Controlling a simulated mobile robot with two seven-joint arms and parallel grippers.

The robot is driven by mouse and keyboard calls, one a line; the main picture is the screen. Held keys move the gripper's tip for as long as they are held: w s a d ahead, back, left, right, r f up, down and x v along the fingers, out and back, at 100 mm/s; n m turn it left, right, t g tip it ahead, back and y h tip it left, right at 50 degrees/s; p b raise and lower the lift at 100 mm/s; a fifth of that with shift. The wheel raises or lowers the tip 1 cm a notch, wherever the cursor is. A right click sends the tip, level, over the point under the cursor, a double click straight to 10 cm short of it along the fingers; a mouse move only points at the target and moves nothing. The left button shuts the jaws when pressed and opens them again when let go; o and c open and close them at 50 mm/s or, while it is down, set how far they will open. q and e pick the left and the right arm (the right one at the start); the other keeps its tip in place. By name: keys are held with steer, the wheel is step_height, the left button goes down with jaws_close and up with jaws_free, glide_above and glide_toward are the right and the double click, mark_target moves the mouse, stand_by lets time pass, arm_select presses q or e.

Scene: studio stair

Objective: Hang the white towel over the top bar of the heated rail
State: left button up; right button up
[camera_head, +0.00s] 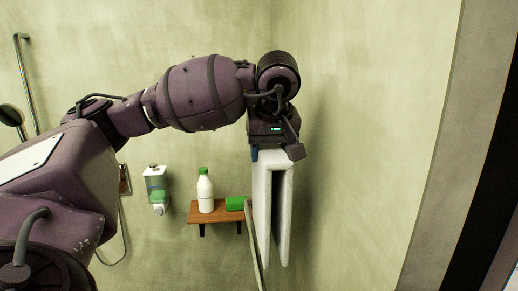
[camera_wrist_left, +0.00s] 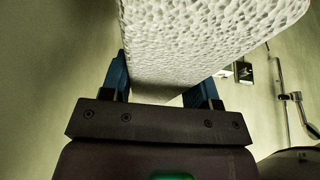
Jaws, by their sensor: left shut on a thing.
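The white towel (camera_head: 263,195) hangs below my left gripper (camera_head: 275,150) in the head view, close to the right-hand wall. It is folded over at the top, with two panels hanging down and a narrow gap between them. In the left wrist view the towel (camera_wrist_left: 210,35) is a textured white slab between the blue fingers of my left gripper (camera_wrist_left: 162,88), which is shut on it. I cannot make out the heated rail or its top bar. My right gripper is in neither view.
A small wooden shelf (camera_head: 217,216) left of the towel holds a white bottle (camera_head: 205,193) with a green cap and a green item (camera_head: 236,203). A dispenser (camera_head: 156,186) is on the wall. A thin pale upright strip (camera_head: 252,240) stands beside the towel.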

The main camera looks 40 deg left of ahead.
arm_select(q)
steer(key=shift+w+d, duration=0.2)
steer(key=shift+s+a, duration=0.2)
steer(key=shift+a, duration=0.05)
steer(key=shift+s+a+b, duration=0.3)
steer(key=shift+s+a, duration=0.15)
steer(key=shift+s, duration=0.15)
steer(key=shift+s+a, duration=0.6)
steer(key=shift+s, duration=0.2)
steer(key=shift+f+b, duration=0.1)
steer(key=shift+b, duration=0.25)
